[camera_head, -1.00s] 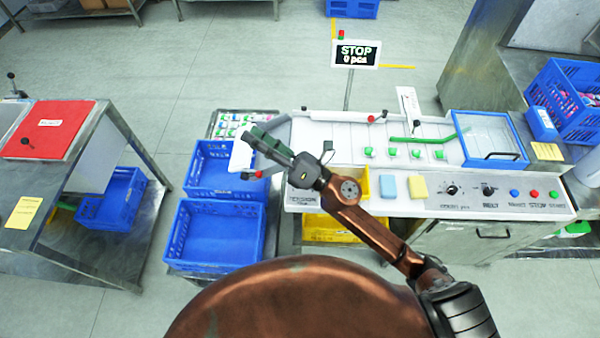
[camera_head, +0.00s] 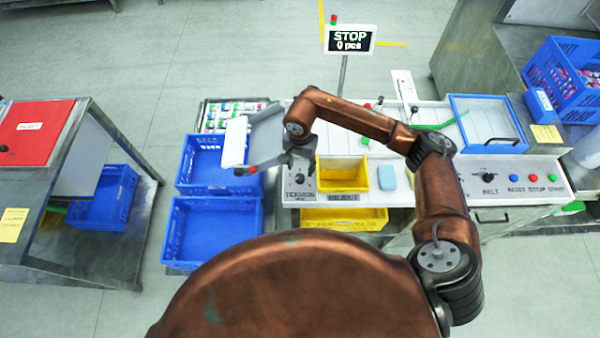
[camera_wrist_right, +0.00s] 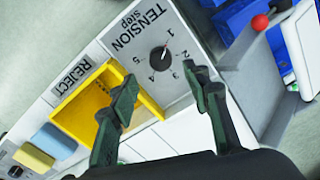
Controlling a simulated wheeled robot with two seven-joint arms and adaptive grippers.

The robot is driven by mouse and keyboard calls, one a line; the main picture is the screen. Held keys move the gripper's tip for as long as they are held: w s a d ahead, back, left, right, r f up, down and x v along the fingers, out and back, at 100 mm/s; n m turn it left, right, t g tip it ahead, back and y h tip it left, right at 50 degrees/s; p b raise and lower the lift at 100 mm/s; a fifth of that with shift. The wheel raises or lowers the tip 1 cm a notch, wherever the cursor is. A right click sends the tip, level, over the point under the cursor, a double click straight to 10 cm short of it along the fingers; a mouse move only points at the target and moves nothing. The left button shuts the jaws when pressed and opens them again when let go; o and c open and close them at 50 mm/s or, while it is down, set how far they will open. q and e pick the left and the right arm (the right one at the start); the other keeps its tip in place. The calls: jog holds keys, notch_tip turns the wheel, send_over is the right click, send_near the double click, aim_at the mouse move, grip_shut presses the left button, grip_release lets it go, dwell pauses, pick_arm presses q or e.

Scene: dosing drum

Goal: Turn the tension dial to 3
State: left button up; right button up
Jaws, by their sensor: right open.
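The tension dial (camera_head: 299,179) is a small black knob at the left end of the machine's front panel. In the right wrist view the dial (camera_wrist_right: 160,58) stands among the printed numbers 1 to 5. Its white pointer mark appears to face the 1. My right gripper (camera_wrist_right: 163,82) is open and empty, with its two dark fingers spread on either side below the dial in that view. In the head view the right gripper (camera_head: 301,158) hangs over the panel just behind the dial. It looks apart from the dial. My left gripper is not in view.
A yellow reject bin (camera_head: 343,178) sits right of the dial, with a blue block (camera_head: 387,177) beyond. A grey chute with a red-knobbed lever (camera_head: 252,169) is close on the left. Blue crates (camera_head: 212,240) stand below left. The display (camera_head: 349,40) reads STOP, 0 pcs.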

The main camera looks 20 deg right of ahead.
aim_at(300, 177)
jog(key=shift+a+f+p, duration=0.1)
jog(key=shift+f+p, duration=0.25)
jog(key=shift+f, duration=2.75)
jog(key=c, duration=1.2)
